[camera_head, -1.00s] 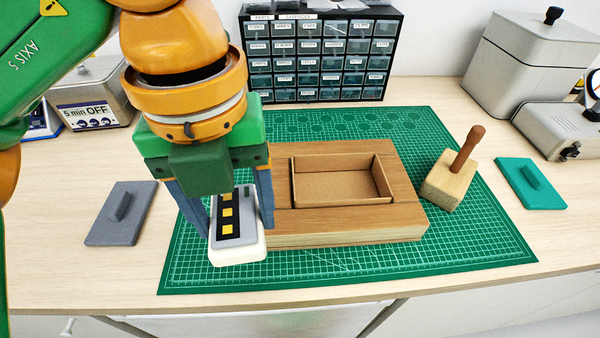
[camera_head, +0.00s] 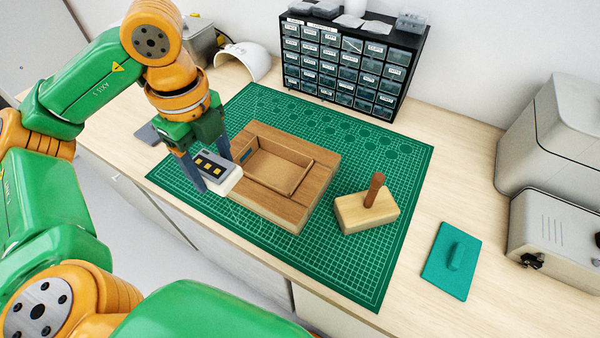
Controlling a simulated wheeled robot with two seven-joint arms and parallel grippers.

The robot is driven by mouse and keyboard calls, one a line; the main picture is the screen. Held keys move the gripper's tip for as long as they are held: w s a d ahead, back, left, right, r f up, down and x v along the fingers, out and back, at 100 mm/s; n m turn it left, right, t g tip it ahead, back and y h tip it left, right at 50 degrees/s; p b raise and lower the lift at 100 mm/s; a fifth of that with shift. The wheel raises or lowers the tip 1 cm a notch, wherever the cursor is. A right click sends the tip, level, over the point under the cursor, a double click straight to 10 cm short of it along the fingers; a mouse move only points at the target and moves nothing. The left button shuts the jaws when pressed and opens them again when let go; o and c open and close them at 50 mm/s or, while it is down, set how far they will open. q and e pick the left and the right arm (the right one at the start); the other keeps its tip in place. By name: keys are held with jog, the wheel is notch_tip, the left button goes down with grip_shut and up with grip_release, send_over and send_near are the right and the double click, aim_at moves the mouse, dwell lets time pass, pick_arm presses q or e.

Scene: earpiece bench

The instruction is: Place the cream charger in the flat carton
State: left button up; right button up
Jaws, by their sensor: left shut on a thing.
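The cream charger (camera_head: 228,187) has a pale rounded edge and a grey top with a dark strip and yellow squares. My left gripper (camera_head: 213,172) is shut on it, with one finger on each side. It is held just left of the wooden block (camera_head: 291,212) and partly overlaps the block's near left edge in view. The flat carton (camera_head: 270,168) is an open, shallow brown cardboard box set in the block. My right gripper is not in view.
The block lies on a green cutting mat (camera_head: 350,262). A wooden stamp-like block with an upright handle (camera_head: 366,211) stands right of it. A teal handled plate (camera_head: 452,262) lies farther right. A drawer cabinet (camera_head: 345,62) stands behind.

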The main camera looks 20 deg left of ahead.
pick_arm(q)
send_over(274, 174)
jog(key=s+a, duration=0.2)
jog(key=s, duration=0.2)
notch_tip(274, 174, down, 5)
jog(key=shift+w+d+f, duration=0.25)
jog(key=shift+w+f, duration=0.5)
jog(key=shift+f, duration=0.3)
jog(key=shift+w+d+f+p, duration=0.3)
jog(key=shift+w+d+f, duration=0.4)
jog(key=shift+w+f, duration=0.4)
jog(key=shift+f, duration=0.15)
notch_tip(274, 174, down, 3)
jog(key=shift+w+a+r+p, duration=0.1)
jog(key=shift+r+p, duration=0.05)
jog(key=shift+p, duration=0.9)
jog(key=shift+w+f, duration=0.1)
jog(key=shift+f, duration=0.25)
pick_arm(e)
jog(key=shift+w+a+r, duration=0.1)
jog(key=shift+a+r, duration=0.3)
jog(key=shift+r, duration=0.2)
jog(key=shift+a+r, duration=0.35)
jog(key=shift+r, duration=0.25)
pick_arm(q)
jog(key=shift+f, duration=0.15)
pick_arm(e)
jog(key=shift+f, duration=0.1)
